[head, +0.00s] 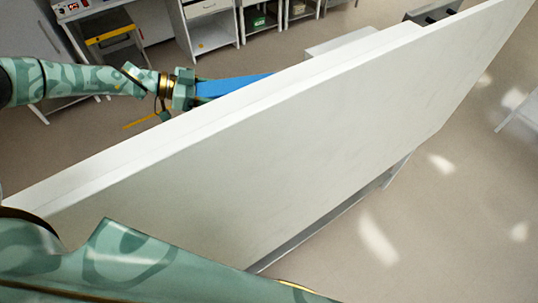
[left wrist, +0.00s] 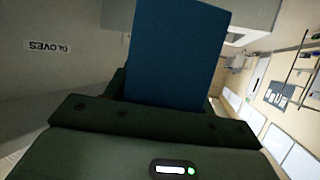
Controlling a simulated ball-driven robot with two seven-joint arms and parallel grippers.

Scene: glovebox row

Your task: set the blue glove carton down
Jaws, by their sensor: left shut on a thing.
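The blue glove carton (head: 232,86) shows as a blue strip in the head view, partly hidden behind a large white panel. My left gripper (head: 190,91) comes in from the left and is shut on the carton's left end. In the left wrist view the carton (left wrist: 176,50) stands out beyond the dark gripper body (left wrist: 150,125), which hides its near end. I cannot tell whether the carton touches anything beneath it. My right gripper is not in view.
The tall white panel (head: 250,150) crosses the head view diagonally, close to my left gripper. Shelving units (head: 208,30) stand at the back. A "GLOVES" label (left wrist: 47,46) is on a grey surface at left in the wrist view. Open floor (head: 450,200) lies right of the panel.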

